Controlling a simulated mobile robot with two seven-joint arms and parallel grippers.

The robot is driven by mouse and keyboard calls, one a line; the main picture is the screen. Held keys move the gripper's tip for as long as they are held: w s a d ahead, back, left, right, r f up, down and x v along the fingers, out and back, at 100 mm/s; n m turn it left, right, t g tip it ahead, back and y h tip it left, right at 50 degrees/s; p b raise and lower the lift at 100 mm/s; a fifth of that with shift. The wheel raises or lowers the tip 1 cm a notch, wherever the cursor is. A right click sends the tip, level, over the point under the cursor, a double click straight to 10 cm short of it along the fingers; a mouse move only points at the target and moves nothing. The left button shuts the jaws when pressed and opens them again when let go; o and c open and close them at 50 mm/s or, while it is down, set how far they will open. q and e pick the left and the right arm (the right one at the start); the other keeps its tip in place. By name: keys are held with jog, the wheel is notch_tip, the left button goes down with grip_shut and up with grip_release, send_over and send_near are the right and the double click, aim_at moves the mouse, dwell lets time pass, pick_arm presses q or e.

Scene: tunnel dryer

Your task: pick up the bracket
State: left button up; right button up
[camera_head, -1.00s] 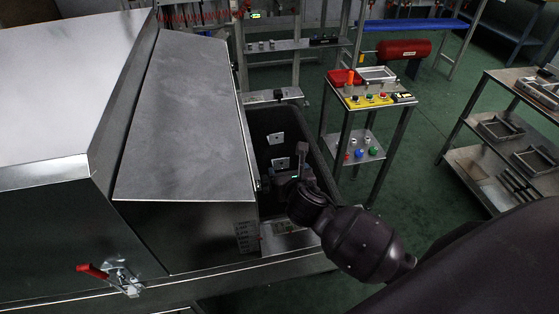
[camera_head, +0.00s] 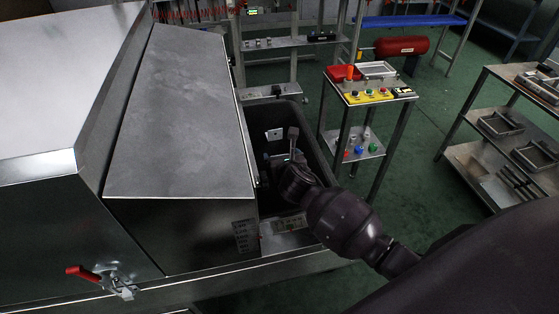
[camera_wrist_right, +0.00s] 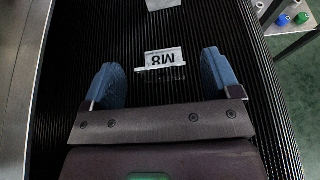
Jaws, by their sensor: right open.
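In the right wrist view a light bracket marked M8 (camera_wrist_right: 163,58) lies on the dark ribbed belt (camera_wrist_right: 215,25). It sits between the two blue fingers of my right gripper (camera_wrist_right: 160,74), with a gap on each side. The gripper is open, and its tips reach about level with the bracket. In the head view my right gripper (camera_head: 281,157) is down inside the dark-walled bay and hides the marked bracket there. A second light piece (camera_head: 274,134) lies farther back on the belt, and it also shows at the top of the right wrist view (camera_wrist_right: 163,4). My left gripper is not in view.
The dryer housing (camera_head: 180,110) with its sloped panel stands close on the left. The bay's dark wall (camera_head: 318,150) rises on the right. A stand with a yellow button panel (camera_head: 370,96) is beyond it. A metal rack (camera_head: 470,160) is at right.

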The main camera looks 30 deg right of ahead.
jog(key=shift+c, duration=0.3)
jog(key=c, duration=1)
jog(key=shift+r, duration=0.1)
